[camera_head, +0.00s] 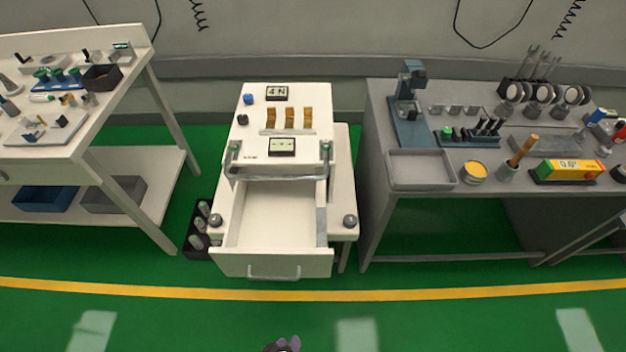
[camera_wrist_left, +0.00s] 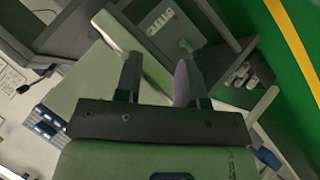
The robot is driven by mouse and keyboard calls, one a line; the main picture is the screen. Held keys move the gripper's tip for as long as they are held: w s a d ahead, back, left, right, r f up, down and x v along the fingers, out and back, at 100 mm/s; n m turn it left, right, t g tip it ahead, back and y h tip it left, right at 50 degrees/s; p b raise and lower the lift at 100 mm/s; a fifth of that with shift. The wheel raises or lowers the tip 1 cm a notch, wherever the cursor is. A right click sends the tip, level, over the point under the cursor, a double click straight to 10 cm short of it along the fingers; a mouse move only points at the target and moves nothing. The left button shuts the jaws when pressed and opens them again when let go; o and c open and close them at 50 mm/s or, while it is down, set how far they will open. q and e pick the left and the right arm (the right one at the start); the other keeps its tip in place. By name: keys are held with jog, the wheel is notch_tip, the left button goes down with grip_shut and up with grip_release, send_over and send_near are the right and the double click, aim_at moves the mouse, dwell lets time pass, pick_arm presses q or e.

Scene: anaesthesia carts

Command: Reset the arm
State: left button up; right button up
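My left gripper (camera_head: 282,346) shows only as a small dark and purplish tip at the bottom edge of the head view, well in front of the cart. In the left wrist view its two dark fingers (camera_wrist_left: 158,76) stand apart with a gap between them. A purplish patch shows along the right finger; I cannot tell what it is. I see nothing clearly held. My right gripper is not in view. The white anaesthesia cart (camera_head: 246,128) stands in the middle, with its wide front drawer (camera_head: 272,263) pulled open. The drawer looks empty.
A white bench (camera_head: 165,112) with small parts stands at the left. A grey bench (camera_head: 378,150) with tools, a tray (camera_head: 420,170) and a yellow box (camera_head: 566,170) stands at the right. A yellow floor line (camera_head: 400,295) crosses in front; the green floor there is clear.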

pick_arm(q)
jog(key=s+a+r+m+g+y+p, duration=0.25)
jog(key=a+r+p, duration=0.2)
jog(key=r, duration=0.55)
jog(key=s+a+r+m+g+y+p, duration=0.1)
jog(key=s+a+r+p, duration=0.4)
jog(key=r, duration=0.5)
jog(key=s+a+r+m+g+y+p, duration=0.1)
jog(key=s+a+r+m+g+p, duration=0.15)
jog(key=a+r, duration=0.55)
notch_tip(320, 180, up, 38)
jog(key=d+p, duration=0.2)
jog(key=p, duration=3.4)
jog(key=shift+w+d+f+t, duration=0.2)
jog(key=shift+w+d+t, duration=0.1)
jog(key=shift+w+d, duration=0.1)
jog(key=shift+s+a, duration=0.1)
